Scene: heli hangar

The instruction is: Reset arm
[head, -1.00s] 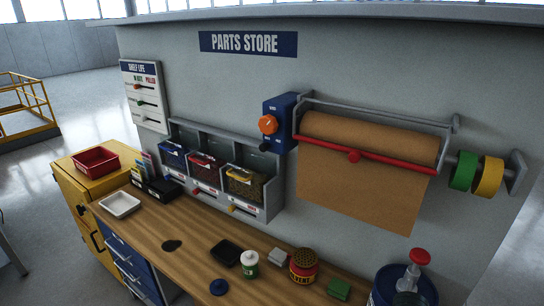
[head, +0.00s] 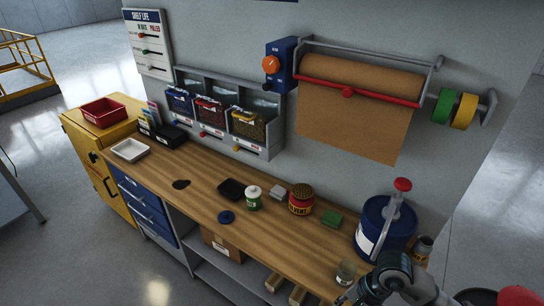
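The end of my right arm with its dark gripper (head: 366,291) shows at the bottom right of the head view, in front of the workbench (head: 215,203). It is cut by the lower edge, and I cannot tell whether its fingers are open or shut. It is close to a small glass jar (head: 345,272) and in front of the blue drum (head: 384,226) with a red-topped pump. I see nothing clearly held. My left gripper is not in view.
Bins (head: 211,114) and a brown paper roll (head: 360,83) are on the wall. Floor (head: 85,265) at left is clear.

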